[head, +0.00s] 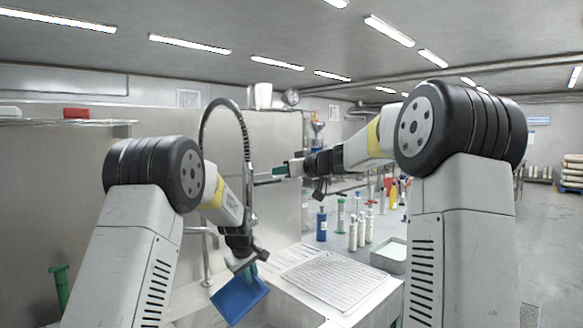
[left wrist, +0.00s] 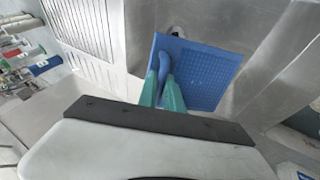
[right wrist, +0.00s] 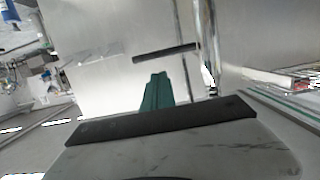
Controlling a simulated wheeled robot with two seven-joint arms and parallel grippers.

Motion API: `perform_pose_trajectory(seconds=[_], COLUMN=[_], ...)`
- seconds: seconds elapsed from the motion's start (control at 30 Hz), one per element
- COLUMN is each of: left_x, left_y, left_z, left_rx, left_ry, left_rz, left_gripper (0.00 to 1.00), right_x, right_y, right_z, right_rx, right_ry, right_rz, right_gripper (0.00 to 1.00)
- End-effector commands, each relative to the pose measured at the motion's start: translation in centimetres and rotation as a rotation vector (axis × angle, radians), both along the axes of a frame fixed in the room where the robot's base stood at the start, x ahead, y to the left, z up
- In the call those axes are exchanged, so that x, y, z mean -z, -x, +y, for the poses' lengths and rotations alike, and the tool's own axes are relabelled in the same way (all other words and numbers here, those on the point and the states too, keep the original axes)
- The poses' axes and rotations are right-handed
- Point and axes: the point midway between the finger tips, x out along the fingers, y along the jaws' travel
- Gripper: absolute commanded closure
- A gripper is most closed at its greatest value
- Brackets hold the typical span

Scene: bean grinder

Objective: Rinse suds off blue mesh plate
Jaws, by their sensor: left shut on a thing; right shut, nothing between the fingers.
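The blue mesh plate (head: 240,299) hangs tilted over the sink in the head view. My left gripper (head: 247,266) is shut on it near one edge. In the left wrist view the green fingertips (left wrist: 165,88) pinch a blue raised part of the plate (left wrist: 205,75), with the sink's metal behind. I cannot make out suds on the plate. My right gripper (head: 283,170) is raised, shut and empty, close to the right of the hose faucet's (head: 246,150) upright part. Its closed green fingers also show in the right wrist view (right wrist: 158,92).
A ribbed drainboard (head: 335,278) lies right of the sink. Several bottles, including a blue one (head: 321,224), stand behind it, with a metal tray (head: 390,256) at the right. A steel wall panel (head: 160,125) rises behind the sink.

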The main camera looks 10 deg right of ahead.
Motion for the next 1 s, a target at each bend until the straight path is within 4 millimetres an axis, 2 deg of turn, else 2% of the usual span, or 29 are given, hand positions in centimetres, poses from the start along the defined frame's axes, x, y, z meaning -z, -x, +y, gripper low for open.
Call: perform_pose_trajectory(seconds=[0.2,0.6,0.77,1.0], left_x=[0.0,0.0,0.0,0.0], left_y=[0.0,0.0,0.0,0.0], left_z=[0.0,0.0,0.0,0.0], left_rx=[0.0,0.0,0.0,0.0], left_ry=[0.0,0.0,0.0,0.0], left_rz=[-0.001,-0.001,-0.001,-0.001], left_gripper=[1.0,1.0,1.0,1.0], right_x=[1.9,2.2,3.6,3.9], right_y=[-1.0,-1.1,-1.6,-1.5], right_z=[0.7,0.8,1.0,1.1], right_rx=[0.0,0.0,0.0,-0.001], right_ry=[-0.001,-0.001,-0.068,-0.122], right_rz=[0.001,0.001,0.053,0.09], right_gripper=[1.0,1.0,1.0,1.0])
